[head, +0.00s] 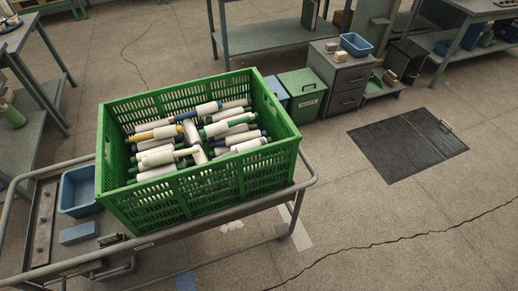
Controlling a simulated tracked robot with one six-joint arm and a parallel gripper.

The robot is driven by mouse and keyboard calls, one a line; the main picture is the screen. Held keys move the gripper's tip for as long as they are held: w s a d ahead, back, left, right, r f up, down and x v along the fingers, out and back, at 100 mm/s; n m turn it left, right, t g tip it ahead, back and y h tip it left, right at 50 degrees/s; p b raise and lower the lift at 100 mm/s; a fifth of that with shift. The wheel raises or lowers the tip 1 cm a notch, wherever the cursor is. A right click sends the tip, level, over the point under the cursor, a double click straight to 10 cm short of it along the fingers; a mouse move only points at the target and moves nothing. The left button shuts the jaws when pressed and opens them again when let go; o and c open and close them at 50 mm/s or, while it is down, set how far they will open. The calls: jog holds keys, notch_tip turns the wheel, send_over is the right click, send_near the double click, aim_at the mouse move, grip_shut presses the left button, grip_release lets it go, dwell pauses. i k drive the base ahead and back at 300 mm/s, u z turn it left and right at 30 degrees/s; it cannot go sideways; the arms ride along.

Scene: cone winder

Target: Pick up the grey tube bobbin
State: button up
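A green slatted crate (215,187) stands on a trolley in the left half of the head view. Several white-wound bobbins (240,121) lie jumbled inside it, at different angles and partly over each other. The tube ends that show look blue, green and yellow. I cannot make out a clearly grey tube among them; the lower bobbins are partly hidden by those on top and by the crate walls. My gripper is not in this view.
The trolley's tubular rail (245,203) runs around the crate. A blue tub (64,196) and a flat blue block (78,233) are at its left end. A green bin (302,95) and a drawer cabinet (340,85) stand behind. A dark floor mat (405,145) lies right; the front-right floor is clear.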

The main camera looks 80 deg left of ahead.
aim_at(256, 144)
jog(key=i, duration=0.25)
jog(key=u, duration=4)
jog(key=i, duration=0.5)
jog(key=z, duration=0.15)
